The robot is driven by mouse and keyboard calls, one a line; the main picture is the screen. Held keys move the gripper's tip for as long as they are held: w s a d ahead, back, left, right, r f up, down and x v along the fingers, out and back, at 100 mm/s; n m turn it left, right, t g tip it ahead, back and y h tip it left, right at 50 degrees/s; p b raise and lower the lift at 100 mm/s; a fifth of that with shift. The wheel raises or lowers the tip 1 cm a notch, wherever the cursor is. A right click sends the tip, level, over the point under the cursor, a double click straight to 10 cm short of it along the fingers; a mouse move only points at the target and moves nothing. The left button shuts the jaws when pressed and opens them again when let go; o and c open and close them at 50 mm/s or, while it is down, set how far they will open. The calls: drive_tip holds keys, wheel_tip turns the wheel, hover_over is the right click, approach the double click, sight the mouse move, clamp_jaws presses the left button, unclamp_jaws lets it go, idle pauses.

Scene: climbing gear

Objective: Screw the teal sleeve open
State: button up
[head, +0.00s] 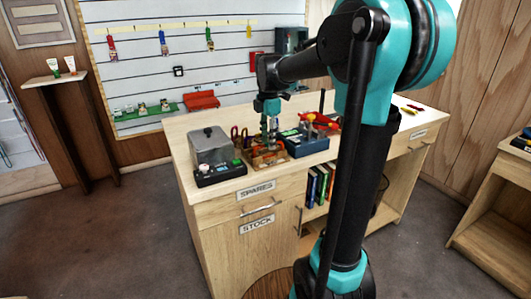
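My gripper (268,138) points down over a small orange-brown holder (268,158) on the wooden counter (188,190). Its fingers look teal and dark and reach down to the items on the holder. The view is too small to tell whether the fingers touch anything or how far apart they are. I cannot make out the teal sleeve apart from the teal of the gripper.
Left of the gripper stand a grey lidded box (210,146) and a black tray (220,176). A slatted wall panel (215,55) is behind. My arm covers the counter's right part.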

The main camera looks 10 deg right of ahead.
drive_tip(key=shift+s+d, duration=0.2)
drive_tip(key=shift+s, duration=0.5)
drive_tip(key=shift+f, duration=1.4)
drive_tip(key=shift+w, duration=0.1)
drive_tip(key=shift+w+a, duration=0.25)
drive_tip(key=shift+w, duration=0.4)
